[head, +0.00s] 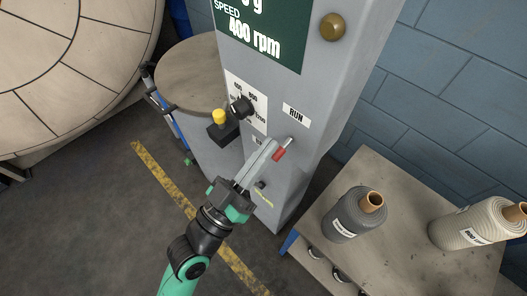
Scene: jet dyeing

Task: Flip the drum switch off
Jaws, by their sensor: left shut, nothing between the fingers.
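The drum switch (280,154) is a small lever with a red tip, on the front of the grey control cabinet (330,90) below a white label reading RUN (295,113). My left gripper (271,148) is shut and empty, with its fingertips right beside the red tip. I cannot tell whether they touch it. The fingers hide part of the panel around the lever. My right gripper is not in view.
A dark screen (262,35) reads SPEED 400 rpm.

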